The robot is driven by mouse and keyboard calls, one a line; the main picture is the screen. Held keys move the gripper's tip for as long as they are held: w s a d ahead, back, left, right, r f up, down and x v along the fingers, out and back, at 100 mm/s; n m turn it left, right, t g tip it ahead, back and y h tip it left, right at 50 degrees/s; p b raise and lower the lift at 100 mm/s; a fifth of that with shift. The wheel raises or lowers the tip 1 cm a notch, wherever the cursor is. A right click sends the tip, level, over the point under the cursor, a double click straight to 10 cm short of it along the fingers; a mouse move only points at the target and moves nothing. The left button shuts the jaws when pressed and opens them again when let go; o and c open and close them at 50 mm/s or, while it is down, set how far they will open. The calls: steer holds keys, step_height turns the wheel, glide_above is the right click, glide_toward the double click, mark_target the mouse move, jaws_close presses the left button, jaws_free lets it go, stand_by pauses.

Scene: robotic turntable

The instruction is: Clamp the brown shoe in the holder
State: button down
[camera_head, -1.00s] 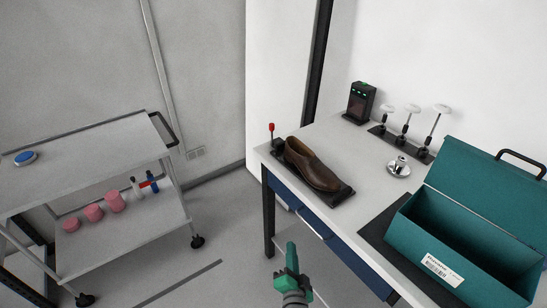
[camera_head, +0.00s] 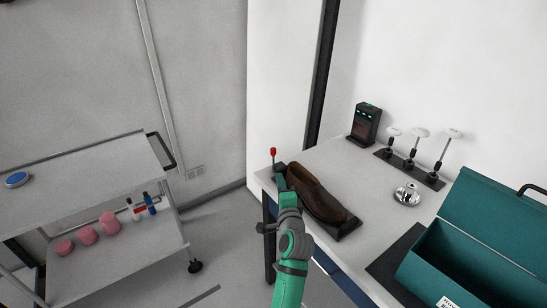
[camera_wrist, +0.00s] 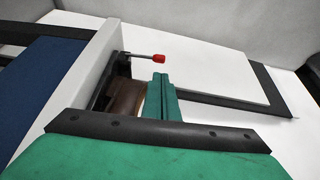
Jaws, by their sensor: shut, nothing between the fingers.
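The brown shoe (camera_head: 318,195) lies on the black holder (camera_head: 348,226) near the left end of the table. The holder's upright lever with a red knob (camera_head: 273,152) stands at its far left corner. In the wrist view the red knob (camera_wrist: 159,57) is just beyond the fingers, and part of the brown shoe (camera_wrist: 124,98) shows beside them. My gripper (camera_head: 282,182) is shut and empty, beside the shoe's left side, close to the lever. Its closed green fingers (camera_wrist: 161,84) show in the wrist view. Whether it touches the shoe or lever I cannot tell.
A teal toolbox (camera_head: 450,262) stands open at the right front of the table. A metal piece (camera_head: 407,193), a stand of white-topped tools (camera_head: 410,168) and a black device (camera_head: 364,124) sit farther back. A trolley (camera_head: 75,170) stands left, with free floor between.

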glide_toward(273, 153)
steer(key=w, duration=0.6)
steer(key=shift+w+a, duration=0.2)
steer(key=shift+a, duration=0.2)
stand_by(0.3)
